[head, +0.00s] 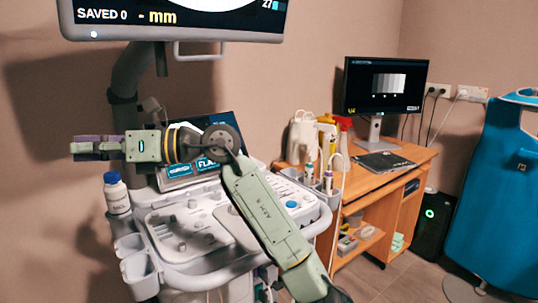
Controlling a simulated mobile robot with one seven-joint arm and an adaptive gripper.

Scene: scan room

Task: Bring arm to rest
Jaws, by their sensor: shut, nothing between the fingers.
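My arm is raised in front of the ultrasound machine (190,245) in the head view, its lower link slanting up from the bottom right. The wrist is held level and points left. My gripper (76,149) is at the far left end of the arm, shut and empty. It hangs in the air in front of the bare wall, above and left of a white bottle with a blue cap (117,195). The arm hides parts of the machine's control panel and its small touch screen (185,168).
The machine's large monitor (180,15) is above the arm. A wooden desk (400,165) with a computer screen (385,86), jug and spray bottles stands right. A probe holder (325,187) is on the panel's right. A blue apron (495,200) hangs far right, beside a black computer tower (433,225).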

